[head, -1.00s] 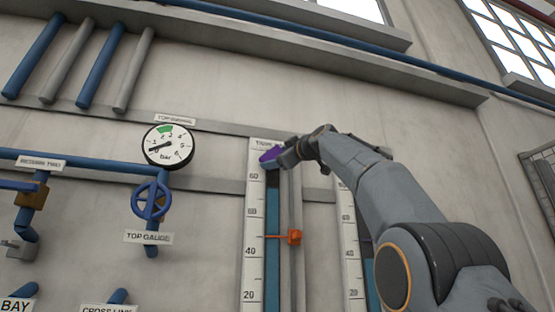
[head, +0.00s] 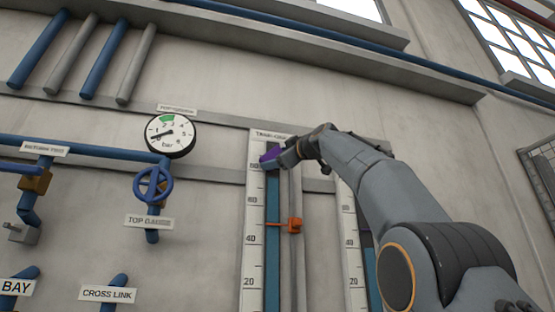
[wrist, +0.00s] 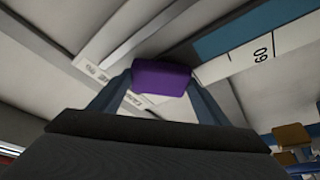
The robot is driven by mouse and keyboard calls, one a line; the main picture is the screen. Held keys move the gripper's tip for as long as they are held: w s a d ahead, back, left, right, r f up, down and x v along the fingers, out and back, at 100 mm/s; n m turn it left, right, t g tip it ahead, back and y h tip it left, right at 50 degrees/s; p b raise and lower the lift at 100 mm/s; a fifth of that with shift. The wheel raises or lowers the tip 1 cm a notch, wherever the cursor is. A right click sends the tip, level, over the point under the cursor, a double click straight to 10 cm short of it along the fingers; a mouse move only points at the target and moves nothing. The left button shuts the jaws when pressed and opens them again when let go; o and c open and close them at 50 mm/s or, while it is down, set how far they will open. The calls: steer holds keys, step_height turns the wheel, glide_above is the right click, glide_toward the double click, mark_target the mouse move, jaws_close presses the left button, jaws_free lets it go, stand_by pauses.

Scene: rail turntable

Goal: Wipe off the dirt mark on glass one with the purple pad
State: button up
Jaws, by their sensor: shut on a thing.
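The purple pad (head: 271,155) is at the upper end of the left glass (head: 272,215), a tall tube with blue fill beside a white number scale (head: 253,225). My gripper (head: 283,152) is shut on the pad. In the wrist view the purple pad (wrist: 161,78) sits between the two fingers, in front of the glass. I cannot tell whether the pad touches the glass. No dirt mark can be made out; the pad and gripper hide part of the glass top. The label above the scale is too blurred to read fully.
An orange marker (head: 291,226) sticks out to the right of the left glass. A second scale (head: 349,235) stands to its right, partly behind my arm. A round gauge (head: 170,135) and a blue handwheel (head: 153,184) are to the left.

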steer(key=shift+f+b, duration=3.1)
steer(key=shift+b, duration=0.6)
steer(key=shift+r+p, duration=6.5)
steer(key=shift+p, duration=1.55)
steer(key=shift+s+f+b, duration=0.15)
steer(key=shift+b, duration=0.25)
steer(key=b, duration=0.5)
glide_toward(272, 143)
steer(key=shift+s+a+r, duration=0.45)
steer(key=shift+a+r, duration=0.25)
steer(key=shift+r, duration=0.2)
steer(key=shift+s, duration=0.1)
